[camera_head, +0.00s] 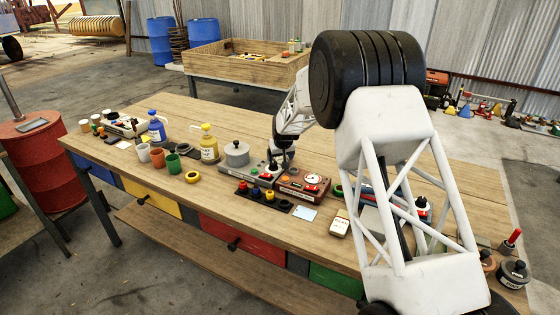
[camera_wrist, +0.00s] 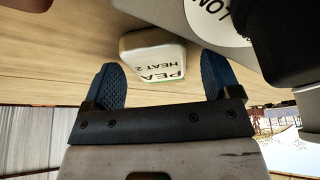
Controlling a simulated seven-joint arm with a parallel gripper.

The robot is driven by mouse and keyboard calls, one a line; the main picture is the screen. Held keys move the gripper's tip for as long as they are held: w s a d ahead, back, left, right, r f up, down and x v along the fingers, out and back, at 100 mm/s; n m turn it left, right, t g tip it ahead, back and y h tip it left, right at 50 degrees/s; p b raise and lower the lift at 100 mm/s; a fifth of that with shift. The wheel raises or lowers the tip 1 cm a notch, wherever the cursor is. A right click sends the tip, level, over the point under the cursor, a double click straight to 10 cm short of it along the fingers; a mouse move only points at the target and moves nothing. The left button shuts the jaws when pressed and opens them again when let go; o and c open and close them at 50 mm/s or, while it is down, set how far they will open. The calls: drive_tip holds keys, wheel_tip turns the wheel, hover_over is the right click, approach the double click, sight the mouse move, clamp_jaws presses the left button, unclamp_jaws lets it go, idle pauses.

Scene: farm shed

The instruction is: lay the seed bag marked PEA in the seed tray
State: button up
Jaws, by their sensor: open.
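A small pale seed bag (camera_wrist: 153,55) marked PEA shows in the wrist view, just beyond and roughly between my blue fingertips. My gripper (camera_wrist: 163,68) is open, with its two fingers apart, and is not closed on the bag. In the head view my gripper (camera_head: 281,158) is a small dark shape low over the bench, beside a grey lidded pot, and its fingers cannot be made out. A cream bag (camera_head: 340,223) lies near the bench's front edge; its lettering is too small to read surely. I cannot tell which container is the seed tray.
The grey pot (camera_head: 237,155) and a brown box (camera_head: 302,187) with coloured tops stand near my gripper. Bottles, cups and a yellow ring fill the bench's left. A grey object (camera_wrist: 216,24) with a round label is close to the bag. The bench's back strip is clear.

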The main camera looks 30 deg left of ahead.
sight(281, 158)
drive_tip(key=c, duration=1.1)
drive_tip(key=shift+r, duration=5)
drive_tip(key=shift+d, duration=0.1)
